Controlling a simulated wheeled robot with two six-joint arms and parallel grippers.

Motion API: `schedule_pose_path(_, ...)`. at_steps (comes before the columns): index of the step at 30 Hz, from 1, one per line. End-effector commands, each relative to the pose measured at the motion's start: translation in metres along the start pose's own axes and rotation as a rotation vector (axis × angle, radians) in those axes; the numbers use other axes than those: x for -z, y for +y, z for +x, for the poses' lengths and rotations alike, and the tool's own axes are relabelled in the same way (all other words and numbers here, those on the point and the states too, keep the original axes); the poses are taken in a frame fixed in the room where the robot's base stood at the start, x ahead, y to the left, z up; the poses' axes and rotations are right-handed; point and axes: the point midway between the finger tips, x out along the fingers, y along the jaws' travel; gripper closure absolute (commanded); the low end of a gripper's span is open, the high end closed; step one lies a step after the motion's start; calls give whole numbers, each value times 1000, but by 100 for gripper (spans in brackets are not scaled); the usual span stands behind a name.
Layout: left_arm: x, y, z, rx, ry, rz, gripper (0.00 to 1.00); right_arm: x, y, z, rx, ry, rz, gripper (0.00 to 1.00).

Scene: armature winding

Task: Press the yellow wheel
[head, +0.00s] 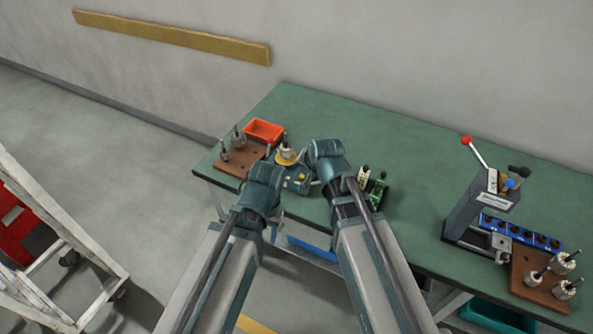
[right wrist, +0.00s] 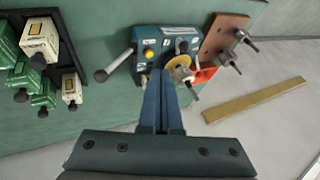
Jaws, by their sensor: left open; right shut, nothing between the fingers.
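The yellow wheel (head: 283,160) sits on the small blue winding machine (head: 299,184) near the table's left front. In the right wrist view the yellow wheel (right wrist: 184,73) is a disc at the machine's right side. My right gripper (right wrist: 165,78) is shut and empty, its fingertips over the machine, just left of the wheel in that view; I cannot tell whether they touch anything. My left gripper (head: 263,178) is left of the machine in the head view; its fingers are hidden under the wrist. The machine (right wrist: 155,43) also has a yellow button and a lever.
An orange-red tray (head: 264,131) and a brown board with spindles (head: 238,158) stand left of the machine. Several green and white boxes (right wrist: 40,60) stand on its other side. A grey press (head: 478,205) stands at the right. The green table (head: 400,150) is clear behind.

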Motion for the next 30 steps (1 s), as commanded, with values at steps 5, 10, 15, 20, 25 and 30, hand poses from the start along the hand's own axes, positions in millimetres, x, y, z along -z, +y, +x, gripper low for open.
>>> schedule_pose_path(5,1,2,17,0,0,0,50,-1,1,19,0,0,-1,100)
schedule_pose_path(10,2,4,38,0,0,0,50,-2,2,45,0,-1,-1,100)
schedule_pose_path(15,4,6,63,0,0,0,50,-2,2,74,0,-1,-1,100)
schedule_pose_path(20,5,8,85,0,0,0,50,-2,2,102,-1,-1,-1,100)
schedule_pose_path(25,5,8,86,0,0,0,50,-1,-22,115,0,-1,-4,100)
schedule_pose_path(30,5,8,87,0,0,0,50,-3,-32,120,0,-1,-2,100)
